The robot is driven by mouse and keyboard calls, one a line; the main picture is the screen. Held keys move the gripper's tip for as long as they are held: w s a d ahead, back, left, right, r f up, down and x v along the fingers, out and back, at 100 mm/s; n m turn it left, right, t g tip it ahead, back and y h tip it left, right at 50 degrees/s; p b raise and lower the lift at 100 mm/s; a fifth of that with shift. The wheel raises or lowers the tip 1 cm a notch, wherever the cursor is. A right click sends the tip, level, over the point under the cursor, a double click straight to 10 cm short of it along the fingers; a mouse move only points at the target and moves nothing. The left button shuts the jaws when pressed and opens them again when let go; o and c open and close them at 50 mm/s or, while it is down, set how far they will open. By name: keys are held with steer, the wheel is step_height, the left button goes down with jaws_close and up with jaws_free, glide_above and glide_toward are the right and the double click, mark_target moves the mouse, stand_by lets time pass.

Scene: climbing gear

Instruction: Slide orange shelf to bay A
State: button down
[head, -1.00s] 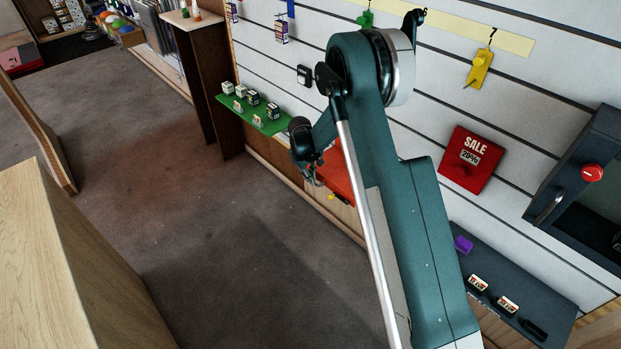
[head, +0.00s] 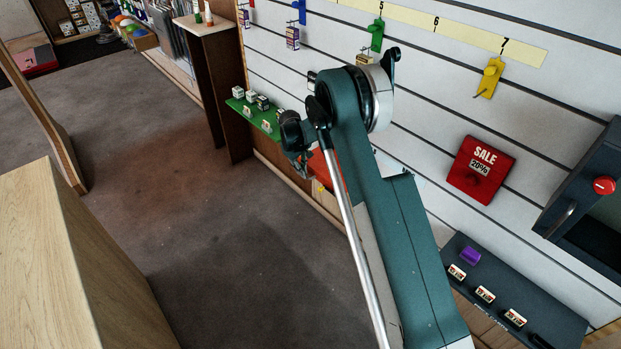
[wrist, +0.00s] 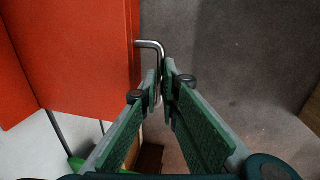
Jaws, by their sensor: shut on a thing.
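The orange shelf (head: 319,166) shows in the head view as a small red-orange patch low on the slatted wall, mostly hidden behind my arm. In the wrist view, its flat orange panel (wrist: 80,55) fills the upper left. A bent metal handle (wrist: 151,44) sticks out from its right edge. My gripper (wrist: 161,82) is shut on this handle, with the rod between its fingertips. In the head view my gripper is mostly hidden by my wrist. I cannot make out a bay A label.
A green shelf (head: 268,125) with small boxes is on the wall just left of the orange shelf. A dark shelf (head: 520,300) with a purple item (head: 470,256) is at lower right. A SALE sign (head: 480,170) and a dark cabinet (head: 590,210) are at right. A wooden counter (head: 60,260) stands at left; floor between is clear.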

steer(key=w+a, duration=0.6)
steer(key=shift+w+a, duration=0.15)
steer(key=c, duration=2.6)
jaws_free()
steer(key=shift+f, duration=0.1)
steer(key=shift+o, duration=0.2)
step_height(320, 180, up, 12)
steer(key=s+a, duration=0.1)
steer(key=shift+s+a, duration=0.25)
steer(key=shift+s, duration=0.05)
